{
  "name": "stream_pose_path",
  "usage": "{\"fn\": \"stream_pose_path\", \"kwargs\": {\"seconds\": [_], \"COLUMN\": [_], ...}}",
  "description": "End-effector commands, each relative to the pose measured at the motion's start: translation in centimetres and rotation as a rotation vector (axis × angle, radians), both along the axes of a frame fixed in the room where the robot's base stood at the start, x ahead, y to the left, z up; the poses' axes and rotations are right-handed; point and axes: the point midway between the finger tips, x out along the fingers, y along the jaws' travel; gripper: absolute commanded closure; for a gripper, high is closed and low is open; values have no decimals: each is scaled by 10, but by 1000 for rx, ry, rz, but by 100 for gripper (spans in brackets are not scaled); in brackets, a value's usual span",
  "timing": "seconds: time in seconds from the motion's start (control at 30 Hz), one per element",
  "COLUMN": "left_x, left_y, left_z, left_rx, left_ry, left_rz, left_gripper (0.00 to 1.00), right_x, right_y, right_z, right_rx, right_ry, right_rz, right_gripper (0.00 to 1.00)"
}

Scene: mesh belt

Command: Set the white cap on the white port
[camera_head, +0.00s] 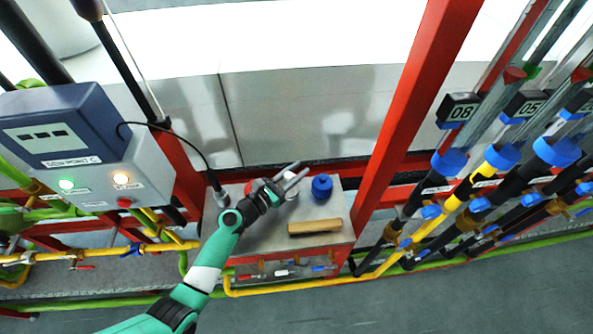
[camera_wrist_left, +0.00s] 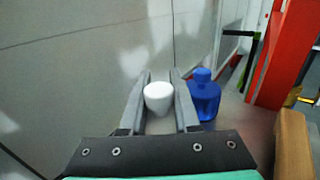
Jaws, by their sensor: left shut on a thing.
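My left gripper (camera_head: 292,177) reaches over the small grey table from the lower left. Its fingers are shut on the white cap (camera_wrist_left: 158,96), a smooth, rounded piece that shows between the two fingers in the left wrist view. I cannot make out the port for certain in either view. My right gripper is in neither view.
A blue bottle-shaped piece (camera_head: 322,187) stands just right of the gripper, close to the fingers in the wrist view (camera_wrist_left: 204,95). A wooden block (camera_head: 315,226) lies at the table's front. A red piece (camera_head: 250,186) is partly hidden behind the gripper. A red post (camera_head: 400,120) rises at right.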

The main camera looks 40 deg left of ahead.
Motion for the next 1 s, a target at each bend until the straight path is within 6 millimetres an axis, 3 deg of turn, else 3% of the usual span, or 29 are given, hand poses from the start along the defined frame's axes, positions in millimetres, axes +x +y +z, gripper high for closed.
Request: {"fn": "stream_pose_path", "kwargs": {"seconds": [1.0], "left_x": [0], "left_y": [0], "left_z": [-5], "left_rx": [0], "left_ry": [0], "left_rz": [0], "left_gripper": [100], "right_x": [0], "right_y": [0], "right_z": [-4], "right_rx": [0], "right_ry": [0], "right_rz": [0], "right_gripper": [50]}}
